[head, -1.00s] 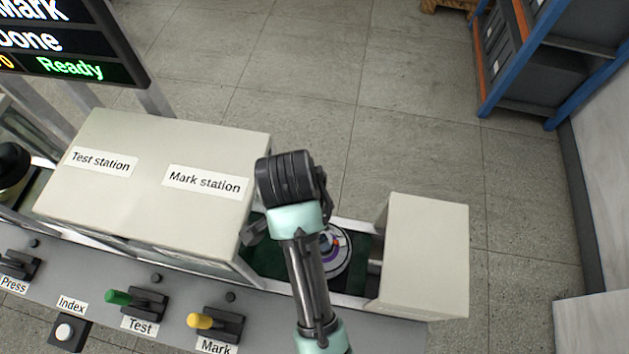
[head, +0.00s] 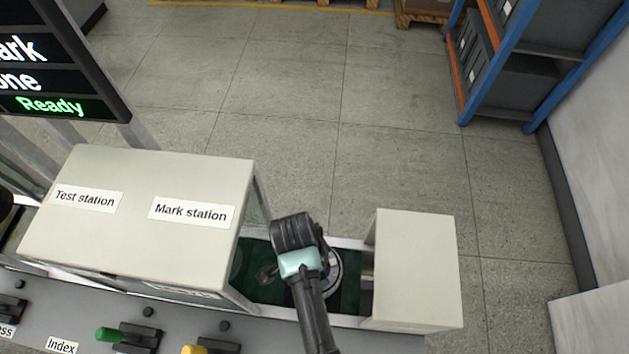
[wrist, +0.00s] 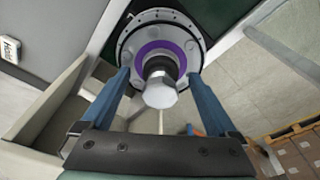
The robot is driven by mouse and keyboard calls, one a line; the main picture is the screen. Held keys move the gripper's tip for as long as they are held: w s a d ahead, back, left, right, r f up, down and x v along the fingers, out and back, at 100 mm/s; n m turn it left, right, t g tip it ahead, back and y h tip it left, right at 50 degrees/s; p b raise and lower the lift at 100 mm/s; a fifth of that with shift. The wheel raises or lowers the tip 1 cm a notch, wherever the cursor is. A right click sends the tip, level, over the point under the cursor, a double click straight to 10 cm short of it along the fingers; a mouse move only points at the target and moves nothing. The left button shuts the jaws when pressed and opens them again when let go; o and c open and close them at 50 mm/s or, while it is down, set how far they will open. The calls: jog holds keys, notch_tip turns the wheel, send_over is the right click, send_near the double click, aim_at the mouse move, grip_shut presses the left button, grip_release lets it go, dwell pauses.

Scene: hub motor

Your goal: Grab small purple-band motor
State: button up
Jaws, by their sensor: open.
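The small purple-band motor (wrist: 190,45) shows in the wrist view as a round grey disc with a purple ring and a dark and silver shaft in its middle. It sits on the green conveyor bed (head: 348,290), and in the head view the motor (head: 333,268) is mostly hidden behind my arm. My gripper (wrist: 162,85) is open, its two blue fingers on either side of the shaft, overlapping the near rim of the disc in the picture. I cannot tell whether they touch it. In the head view the fingers are hidden by my wrist.
The cream Test and Mark station housing (head: 135,235) stands left of the motor, and a cream box (head: 418,270) stands at the right end. A green handle (head: 110,334) and a yellow handle (head: 194,349) are on the front panel. A blue shelf rack (head: 500,65) stands far right.

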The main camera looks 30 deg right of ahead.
jog(key=shift+f, duration=0.45)
grip_shut()
jog(key=shift+w+d+r, duration=0.15)
dwell(0.3)
